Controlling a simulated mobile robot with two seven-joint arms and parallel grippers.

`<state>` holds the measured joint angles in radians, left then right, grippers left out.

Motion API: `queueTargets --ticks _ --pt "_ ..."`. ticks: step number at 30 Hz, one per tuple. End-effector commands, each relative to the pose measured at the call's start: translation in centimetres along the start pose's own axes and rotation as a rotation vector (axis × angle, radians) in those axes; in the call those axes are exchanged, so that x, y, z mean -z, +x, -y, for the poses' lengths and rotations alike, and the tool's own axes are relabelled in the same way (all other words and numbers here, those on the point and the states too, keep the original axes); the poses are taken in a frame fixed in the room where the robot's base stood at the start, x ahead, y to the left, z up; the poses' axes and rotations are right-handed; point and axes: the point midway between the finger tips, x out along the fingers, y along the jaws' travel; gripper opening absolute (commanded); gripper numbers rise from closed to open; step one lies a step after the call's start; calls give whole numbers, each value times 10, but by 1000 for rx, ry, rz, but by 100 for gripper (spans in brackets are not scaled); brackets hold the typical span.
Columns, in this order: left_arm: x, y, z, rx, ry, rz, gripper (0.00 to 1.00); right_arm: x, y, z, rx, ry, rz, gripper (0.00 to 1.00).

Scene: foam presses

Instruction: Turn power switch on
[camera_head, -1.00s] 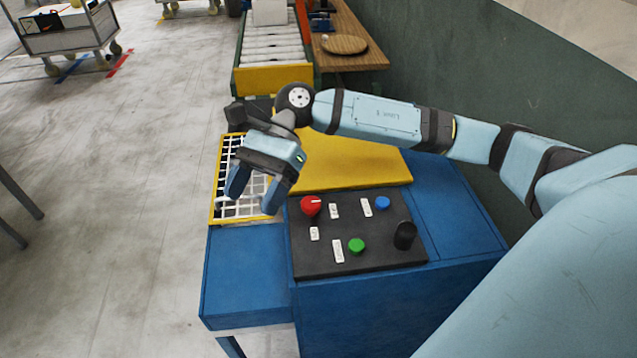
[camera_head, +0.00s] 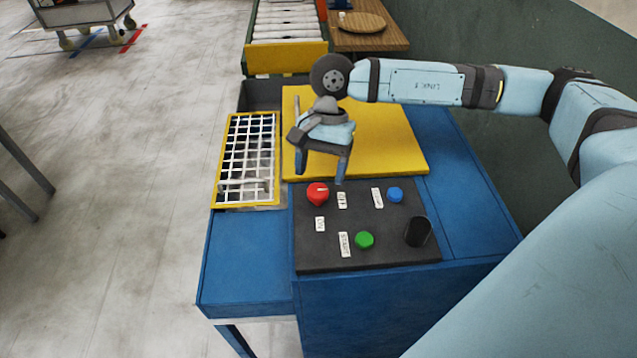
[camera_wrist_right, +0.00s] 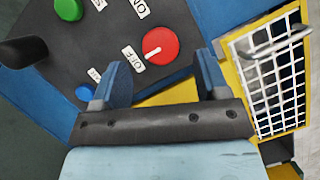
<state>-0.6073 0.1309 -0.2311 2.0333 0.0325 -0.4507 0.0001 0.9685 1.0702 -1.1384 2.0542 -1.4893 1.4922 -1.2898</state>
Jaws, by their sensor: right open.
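The black control panel (camera_head: 385,250) on the blue machine carries a red rotary switch (camera_head: 317,193) near its far left corner. The red switch also shows in the right wrist view (camera_wrist_right: 160,46). Its white pointer mark faces the OFF label (camera_wrist_right: 133,60); the ON label (camera_wrist_right: 140,8) sits on another side of it. My right gripper (camera_head: 320,180) is open and empty, just behind and above the switch. In the wrist view the switch lies between and ahead of the two spread fingers, with no contact visible. My left gripper is not in view.
The panel also has a green button (camera_head: 364,240), a blue button (camera_head: 395,195) and a black upright knob (camera_head: 418,232). A yellow plate (camera_head: 380,130) lies behind it. A yellow-framed white grid (camera_head: 219,170) with a handle stands to the left.

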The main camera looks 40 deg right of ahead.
Motion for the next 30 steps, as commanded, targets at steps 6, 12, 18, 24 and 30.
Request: queueTargets --ticks 6,12,18,24,30 --pt "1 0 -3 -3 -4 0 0 -1 30 0 -1 0 1 68" --pt "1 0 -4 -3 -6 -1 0 0 39 0 0 0 1 68" --pt "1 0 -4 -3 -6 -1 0 0 39 0 0 0 1 68" --pt "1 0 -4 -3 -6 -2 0 0 39 0 0 0 1 27" --pt "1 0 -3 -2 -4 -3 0 0 39 0 2 4 1 21"
